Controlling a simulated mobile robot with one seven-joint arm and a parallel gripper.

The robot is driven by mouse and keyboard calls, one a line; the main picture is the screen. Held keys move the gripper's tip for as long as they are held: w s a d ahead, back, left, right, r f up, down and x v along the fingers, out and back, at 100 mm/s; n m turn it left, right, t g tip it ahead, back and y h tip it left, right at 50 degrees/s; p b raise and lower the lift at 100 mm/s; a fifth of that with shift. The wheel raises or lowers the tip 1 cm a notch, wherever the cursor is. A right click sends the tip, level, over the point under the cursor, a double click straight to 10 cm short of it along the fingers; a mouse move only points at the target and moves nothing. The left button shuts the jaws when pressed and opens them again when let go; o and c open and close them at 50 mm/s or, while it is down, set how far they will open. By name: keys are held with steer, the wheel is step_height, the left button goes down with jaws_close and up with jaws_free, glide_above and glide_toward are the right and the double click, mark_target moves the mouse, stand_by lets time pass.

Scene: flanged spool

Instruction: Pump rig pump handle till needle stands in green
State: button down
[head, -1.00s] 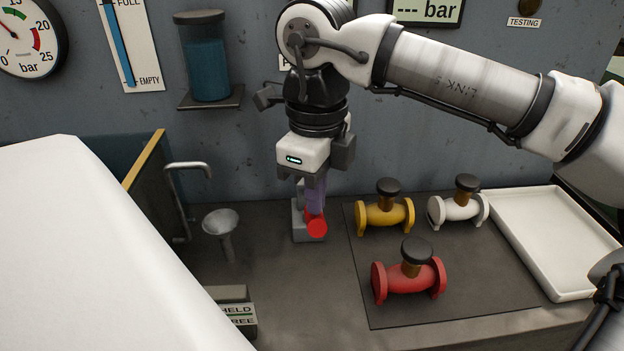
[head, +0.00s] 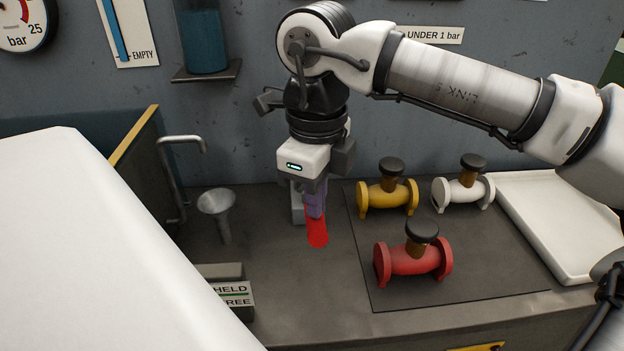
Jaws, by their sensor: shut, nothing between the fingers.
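The pump handle (head: 317,234) is a red grip sloping down toward me, in front of a small grey block (head: 298,208) on the bench. My gripper (head: 315,212) points down, with its purple-grey fingers shut and empty. The fingertips are at the upper end of the red grip and seem to touch it from above; exact contact is hard to tell. The pressure gauge (head: 22,28) is cut off at the top left; only its lower part with "25" and "bar" shows. Its needle and green band are out of view.
Yellow (head: 388,194), white (head: 463,190) and red (head: 413,262) valve bodies stand on a dark mat right of the handle. A white tray (head: 553,225) lies at the far right. A funnel (head: 217,205) and bent pipe stand left. A HELD/FREE sign (head: 232,295) is in front.

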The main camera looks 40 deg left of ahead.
steer(key=f+b, duration=0.2)
steer(key=f, duration=0.1)
steer(key=f+b, duration=0.2)
steer(key=f, duration=0.2)
steer(key=shift+s+d+b, duration=0.15)
steer(key=shift+d+b, duration=0.05)
steer(key=shift+b, duration=0.15)
steer(key=r+p, duration=0.3)
steer(key=r, duration=0.1)
steer(key=r+p, duration=0.3)
steer(key=r, duration=0.1)
steer(key=r+p, duration=0.3)
steer(key=r, duration=0.1)
steer(key=shift+w+a+r+p, duration=0.2)
steer(key=shift+w+a+p, duration=0.05)
steer(key=shift+a+p, duration=0.1)
steer(key=shift+f, duration=0.1)
